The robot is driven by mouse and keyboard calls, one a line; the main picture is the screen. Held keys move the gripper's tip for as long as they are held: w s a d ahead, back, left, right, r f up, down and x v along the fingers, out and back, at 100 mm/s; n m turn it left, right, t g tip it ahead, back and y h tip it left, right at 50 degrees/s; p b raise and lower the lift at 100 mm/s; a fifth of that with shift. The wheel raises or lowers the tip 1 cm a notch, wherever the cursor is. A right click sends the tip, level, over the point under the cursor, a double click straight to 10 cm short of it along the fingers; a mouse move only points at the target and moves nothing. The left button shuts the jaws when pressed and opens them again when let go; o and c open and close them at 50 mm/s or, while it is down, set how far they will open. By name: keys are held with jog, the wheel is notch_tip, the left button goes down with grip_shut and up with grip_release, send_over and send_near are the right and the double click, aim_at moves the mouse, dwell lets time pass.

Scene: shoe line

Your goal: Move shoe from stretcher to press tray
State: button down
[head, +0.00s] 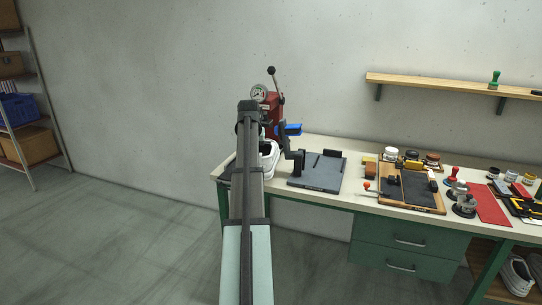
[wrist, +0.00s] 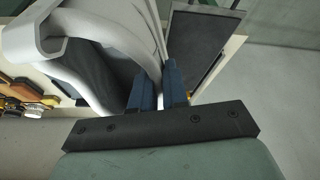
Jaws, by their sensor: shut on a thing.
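The white shoe (head: 268,158) is at the left end of the bench, partly hidden behind my arm in the head view. In the wrist view the shoe (wrist: 150,40) fills the upper left, close to the camera, with a dark area framed by its pale edges. My gripper (wrist: 158,85) has its blue fingers closed on the shoe's edge. The fingers are hidden in the head view. A dark flat tray (wrist: 190,45) lies just right of the shoe in the wrist view. I cannot tell whether the shoe touches anything below.
A red press with a gauge (head: 259,92) and lever stands behind my arm. A grey plate with a dark post (head: 318,174) lies right of the shoe. A wooden tool board (head: 428,204) and several tools crowd the bench farther right. A shelf (head: 440,85) hangs above.

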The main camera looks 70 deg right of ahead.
jog(key=w+d+r+m+g, duration=0.1)
jog(key=w+d+r+m, duration=0.25)
jog(key=w+d, duration=1.2)
jog(key=shift+n, duration=0.35)
jog(key=shift+w+a+f, duration=0.1)
jog(key=shift+a+f, duration=0.05)
jog(key=shift+f, duration=1.8)
jog(key=shift+s+a+f, duration=0.1)
jog(key=shift+a+f, duration=0.1)
jog(key=shift+f, duration=1.7)
jog(key=shift+w+a+f, duration=0.1)
jog(key=shift+a+f, duration=0.05)
jog(key=shift+f, duration=1.8)
jog(key=shift+f, duration=0.5)
jog(key=c, duration=1.1)
grip_release()
jog(key=shift+o, duration=0.2)
jog(key=v, duration=1.4)
jog(key=shift+a, duration=0.2)
jog(key=shift+f, duration=0.2)
